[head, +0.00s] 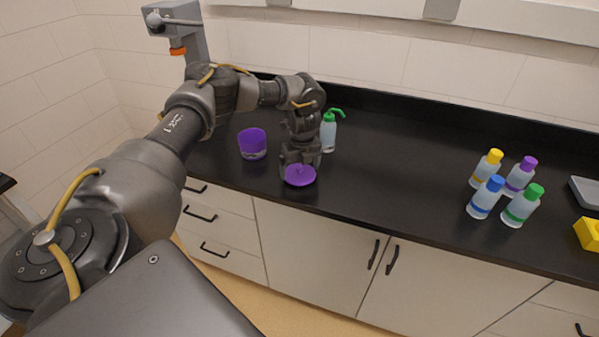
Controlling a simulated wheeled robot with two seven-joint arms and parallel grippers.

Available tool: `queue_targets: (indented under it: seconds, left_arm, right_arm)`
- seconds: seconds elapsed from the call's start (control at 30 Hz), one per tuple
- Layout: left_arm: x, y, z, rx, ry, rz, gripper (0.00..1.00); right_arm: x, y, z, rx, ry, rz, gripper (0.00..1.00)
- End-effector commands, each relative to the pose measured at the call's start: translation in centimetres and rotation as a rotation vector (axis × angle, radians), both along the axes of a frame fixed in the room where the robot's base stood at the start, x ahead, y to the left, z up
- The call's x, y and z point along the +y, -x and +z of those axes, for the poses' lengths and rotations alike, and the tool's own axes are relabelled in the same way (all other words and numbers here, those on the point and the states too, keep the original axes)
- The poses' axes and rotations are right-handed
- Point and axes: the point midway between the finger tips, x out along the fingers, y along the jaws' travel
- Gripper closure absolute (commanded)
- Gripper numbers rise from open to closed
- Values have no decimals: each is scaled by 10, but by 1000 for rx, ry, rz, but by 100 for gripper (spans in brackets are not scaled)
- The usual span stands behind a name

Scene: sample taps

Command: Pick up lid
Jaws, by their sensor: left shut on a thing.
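The purple lid (300,178) is a round disc with a small knob, near the front edge of the black counter. My left gripper (299,166) points down from above and is shut on the lid at its knob. I cannot tell whether the lid touches the counter. A purple jar (252,143) stands on the counter to the left of the lid. My right gripper is out of view.
A wash bottle with a green nozzle (328,132) stands close behind my left gripper. Several bottles with coloured caps (487,198) stand at the right. A yellow object (588,235) and a grey tray (586,193) are at the far right. The black counter (400,165) is clear in the middle.

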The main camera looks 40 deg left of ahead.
Motion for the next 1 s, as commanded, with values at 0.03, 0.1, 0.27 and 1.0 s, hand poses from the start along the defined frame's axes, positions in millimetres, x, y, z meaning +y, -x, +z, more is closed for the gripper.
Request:
queue_targets:
  seconds: [0.03,0.1,0.27,1.0]
  left_arm:
    - [0,-1,4,-5,1,0,27]
    - [0,-2,14,-6,2,0,27]
    - [-15,17,49,-7,0,-7,27]
    - [-86,108,118,-3,-1,0,27]
  right_arm:
    - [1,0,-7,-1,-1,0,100]
    - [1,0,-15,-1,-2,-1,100]
    - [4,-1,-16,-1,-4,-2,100]
    - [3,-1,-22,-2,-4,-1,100]
